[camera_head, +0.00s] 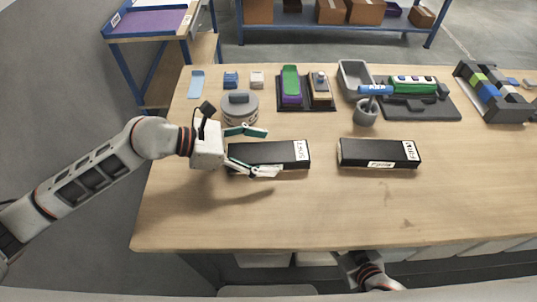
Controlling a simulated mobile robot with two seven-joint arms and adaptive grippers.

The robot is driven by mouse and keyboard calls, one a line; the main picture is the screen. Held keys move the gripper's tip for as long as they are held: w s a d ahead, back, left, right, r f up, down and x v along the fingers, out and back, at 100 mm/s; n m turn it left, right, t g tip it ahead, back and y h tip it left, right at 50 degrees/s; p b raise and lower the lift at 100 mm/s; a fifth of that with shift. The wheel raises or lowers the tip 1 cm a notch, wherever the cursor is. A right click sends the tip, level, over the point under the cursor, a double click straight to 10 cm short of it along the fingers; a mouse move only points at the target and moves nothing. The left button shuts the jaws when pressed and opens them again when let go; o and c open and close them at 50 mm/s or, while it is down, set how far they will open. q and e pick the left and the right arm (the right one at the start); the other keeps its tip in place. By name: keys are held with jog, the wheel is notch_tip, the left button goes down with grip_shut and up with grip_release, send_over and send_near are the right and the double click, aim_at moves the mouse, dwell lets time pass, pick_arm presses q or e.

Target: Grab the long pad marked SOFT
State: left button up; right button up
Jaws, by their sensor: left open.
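The long black pad marked SOFT (285,154) lies flat on the wooden table, its white label at its right end. My left gripper (268,152) comes in from the left, open, with its two fingers spread over and in front of the pad's left part. I cannot tell whether the fingers touch it. A similar black pad marked FIRM (375,151) lies to its right, apart from it. My right arm shows only in part below the table's front edge, and I cannot make out its fingers.
A round grey container (240,110) stands just behind my left gripper. A grey cup (366,112) stands behind the pads, with trays and blocks along the table's back. The wooden table (330,215) is clear in front of the pads.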

pick_arm(q)
jog(key=c, duration=1.7)
